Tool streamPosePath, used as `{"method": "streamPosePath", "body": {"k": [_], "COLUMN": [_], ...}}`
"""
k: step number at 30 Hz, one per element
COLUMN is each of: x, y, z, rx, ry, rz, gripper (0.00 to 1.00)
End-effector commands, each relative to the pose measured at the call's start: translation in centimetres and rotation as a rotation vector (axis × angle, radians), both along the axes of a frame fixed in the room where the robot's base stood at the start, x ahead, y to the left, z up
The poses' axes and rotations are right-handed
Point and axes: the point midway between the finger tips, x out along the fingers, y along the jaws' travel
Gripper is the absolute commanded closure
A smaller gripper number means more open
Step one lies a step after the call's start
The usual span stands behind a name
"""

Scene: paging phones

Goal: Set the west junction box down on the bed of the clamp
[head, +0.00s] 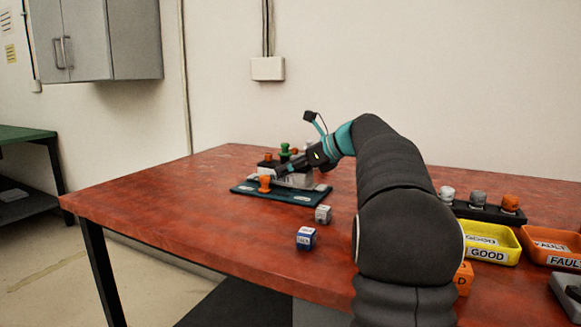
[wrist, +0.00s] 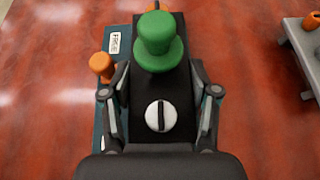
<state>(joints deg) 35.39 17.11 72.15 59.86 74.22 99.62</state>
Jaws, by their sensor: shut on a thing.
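A black box with a green knob on top and a round white slotted dial, which I take for the west junction box (wrist: 145,88), is between the fingers of my gripper (wrist: 160,85) in the wrist view. My gripper (head: 308,162) is shut on it, above the teal clamp base (head: 300,198). The green knob (head: 285,148) shows in the head view. An orange knob (wrist: 101,66) and a small white label stand on the teal base (wrist: 117,125), left of the box. I cannot tell whether the box touches the bed, which is hidden beneath it.
A white cube (head: 323,214) and a blue-and-white cube (head: 306,238) lie in front of the clamp. A yellow GOOD tray (head: 490,253), an orange fault tray (head: 553,262) and a dark rack (head: 488,212) with three knobs stand at right. The table's left is clear.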

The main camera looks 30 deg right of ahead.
Motion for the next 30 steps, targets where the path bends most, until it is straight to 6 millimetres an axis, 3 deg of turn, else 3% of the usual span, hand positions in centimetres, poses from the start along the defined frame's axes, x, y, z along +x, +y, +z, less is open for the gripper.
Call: {"method": "streamPosePath", "body": {"k": [23,24,27,30], "x": [-0.01,-0.01,-0.01,-0.01], "y": [0.0,0.0,0.0,-0.01], "z": [-0.3,-0.3,-0.33,-0.35], "rx": [-0.001,-0.001,-0.001,-0.001], "ry": [-0.002,-0.002,-0.002,-0.001], "rz": [0.0,0.0,0.0,0.0], "gripper": [0.83,0.32,0.11,0.11]}}
